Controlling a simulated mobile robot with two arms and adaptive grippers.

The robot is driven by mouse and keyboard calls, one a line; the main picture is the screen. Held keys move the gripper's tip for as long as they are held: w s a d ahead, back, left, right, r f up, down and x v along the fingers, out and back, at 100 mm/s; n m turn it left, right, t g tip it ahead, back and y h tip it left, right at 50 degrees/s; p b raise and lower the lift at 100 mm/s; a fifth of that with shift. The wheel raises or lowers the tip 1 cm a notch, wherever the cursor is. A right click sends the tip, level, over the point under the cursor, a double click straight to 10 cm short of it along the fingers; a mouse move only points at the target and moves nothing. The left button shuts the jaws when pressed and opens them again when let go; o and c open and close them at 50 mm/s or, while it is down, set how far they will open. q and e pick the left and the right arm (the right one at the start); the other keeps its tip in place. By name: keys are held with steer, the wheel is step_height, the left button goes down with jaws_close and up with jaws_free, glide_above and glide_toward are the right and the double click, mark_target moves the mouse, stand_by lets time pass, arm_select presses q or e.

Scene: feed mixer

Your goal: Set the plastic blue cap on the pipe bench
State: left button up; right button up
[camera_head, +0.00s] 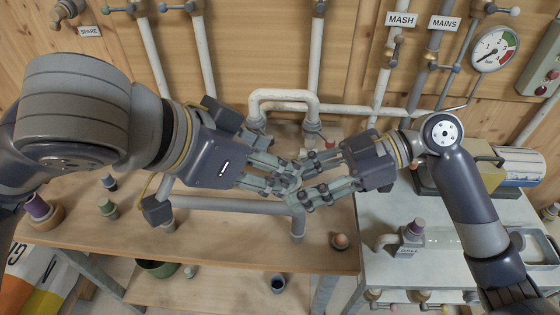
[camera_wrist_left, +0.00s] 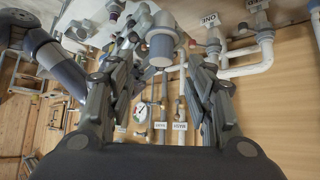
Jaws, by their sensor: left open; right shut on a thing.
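A blue-grey cylindrical piece with a pale rim, which looks like the plastic blue cap (camera_wrist_left: 161,46), shows between the fingers of my left gripper in the left wrist view. In the head view the fingers mostly hide it. My right gripper (camera_head: 302,184) is shut on it, fingers pointing left. My left gripper (camera_head: 284,178) is open, fingers pointing right around the same spot; whether they touch the piece I cannot tell. Both grippers are above the wooden pipe bench (camera_head: 235,255), in front of its white pipes.
A grey table (camera_head: 385,273) with a purple-topped fitting (camera_head: 415,231) stands on the right. A copper-coloured knob (camera_head: 340,241), a green piece (camera_head: 106,207) and a purple-topped piece (camera_head: 38,207) are on the bench. A dark blue cup (camera_head: 278,284) and green bowl (camera_head: 157,268) sit lower down.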

arm_select(q)
steer(key=shift+x, duration=2.15)
jaws_close()
arm_select(e)
steer(key=o, duration=1.2)
